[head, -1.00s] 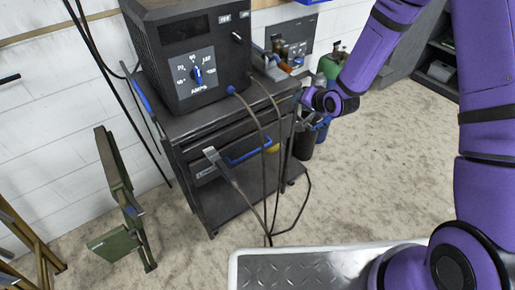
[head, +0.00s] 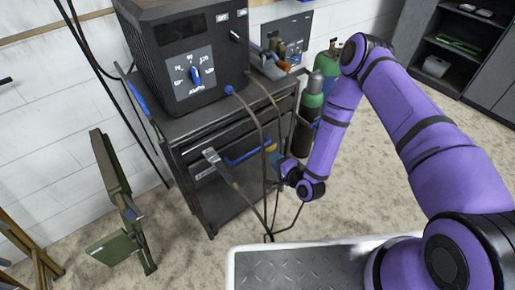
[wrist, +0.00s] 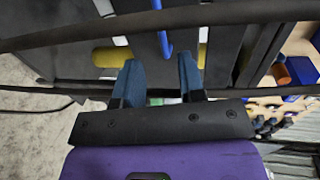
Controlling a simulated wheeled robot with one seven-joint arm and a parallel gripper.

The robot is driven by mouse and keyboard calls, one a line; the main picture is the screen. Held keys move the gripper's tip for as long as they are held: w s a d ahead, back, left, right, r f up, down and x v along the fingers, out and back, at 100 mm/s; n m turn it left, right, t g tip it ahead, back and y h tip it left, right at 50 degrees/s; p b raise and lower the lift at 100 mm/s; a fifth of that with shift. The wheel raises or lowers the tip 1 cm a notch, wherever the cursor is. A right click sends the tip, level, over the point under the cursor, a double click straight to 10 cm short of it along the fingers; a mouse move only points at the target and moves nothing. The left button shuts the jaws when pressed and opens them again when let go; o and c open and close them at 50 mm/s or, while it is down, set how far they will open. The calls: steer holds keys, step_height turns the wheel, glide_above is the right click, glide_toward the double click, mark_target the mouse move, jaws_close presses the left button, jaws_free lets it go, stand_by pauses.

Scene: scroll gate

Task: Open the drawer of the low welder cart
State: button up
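The low welder cart (head: 190,128) stands against the white wall with a welder on top. Its dark drawer front (head: 202,172) is under the top, and I see no clear gap around it.
Dark cables (head: 263,190) hang in front of the cart, and one crosses close before the wrist camera. A grey bar (head: 219,167) slants out from the drawer front. Gas cylinders (head: 309,115) stand right of the cart. A green folded stand (head: 118,190) is left.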

mark_target(258, 148)
steer(key=x, duration=1)
steer(key=shift+w+a, duration=0.2)
steer(key=shift+w, duration=0.15)
jaws_close()
